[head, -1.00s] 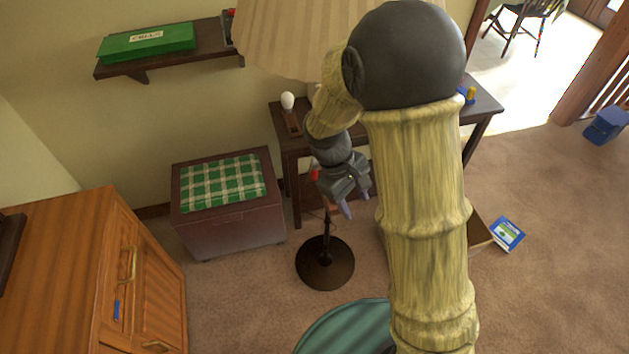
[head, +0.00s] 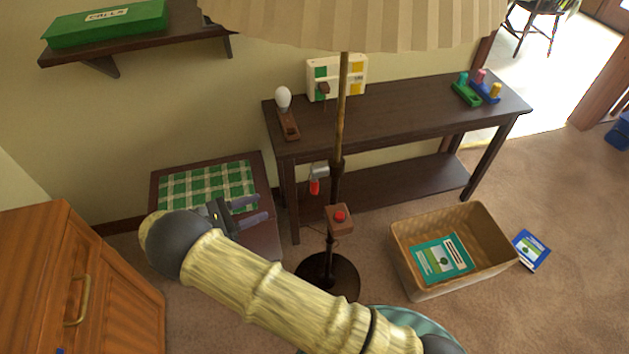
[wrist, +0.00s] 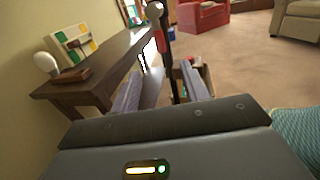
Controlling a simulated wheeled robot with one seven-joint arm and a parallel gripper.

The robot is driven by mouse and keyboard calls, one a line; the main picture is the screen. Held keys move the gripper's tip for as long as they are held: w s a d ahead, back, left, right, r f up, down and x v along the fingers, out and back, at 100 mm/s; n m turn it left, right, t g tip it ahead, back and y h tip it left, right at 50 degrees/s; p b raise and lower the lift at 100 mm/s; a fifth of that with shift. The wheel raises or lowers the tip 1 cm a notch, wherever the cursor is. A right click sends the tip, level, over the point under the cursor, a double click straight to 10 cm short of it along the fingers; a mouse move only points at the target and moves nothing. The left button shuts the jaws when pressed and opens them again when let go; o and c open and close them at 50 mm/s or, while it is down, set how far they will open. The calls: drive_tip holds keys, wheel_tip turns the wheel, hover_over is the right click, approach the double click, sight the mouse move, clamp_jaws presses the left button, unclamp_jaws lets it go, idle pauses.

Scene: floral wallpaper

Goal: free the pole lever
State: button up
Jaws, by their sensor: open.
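The lamp pole (head: 341,130) stands upright on a round dark base (head: 347,285). A small grey part (head: 320,171) with a red end (head: 314,187) sits at the pole's left side; I take it for the lever, though its form is too small to tell. Below it, a brown box with a red button (head: 340,216) is on the pole. My gripper (head: 262,207) is open and empty, left of the pole and apart from it, in front of the stool. In the wrist view, the pole (wrist: 172,60) shows beyond and between the fingers, with the red part (wrist: 160,41) beside it.
A dark console table (head: 390,112) stands behind the pole, carrying a bulb (head: 283,98) on a wooden stand. A plaid-topped stool (head: 165,222) is at left, a wooden cabinet (head: 110,290) nearer. A basket (head: 490,250) with a book stands right. Carpet between is open.

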drive_tip(key=shift+a, duration=0.15)
drive_tip(key=shift+w, duration=0.1)
approach(315, 185)
drive_tip(key=x, duration=0.3)
drive_tip(key=f+x, duration=0.1)
drive_tip(key=x, duration=0.3)
drive_tip(key=w+x, duration=0.1)
drive_tip(key=x, duration=0.2)
drive_tip(key=shift+w+f, duration=0.1)
drive_tip(key=shift+f, duration=0.1)
clamp_jaws()
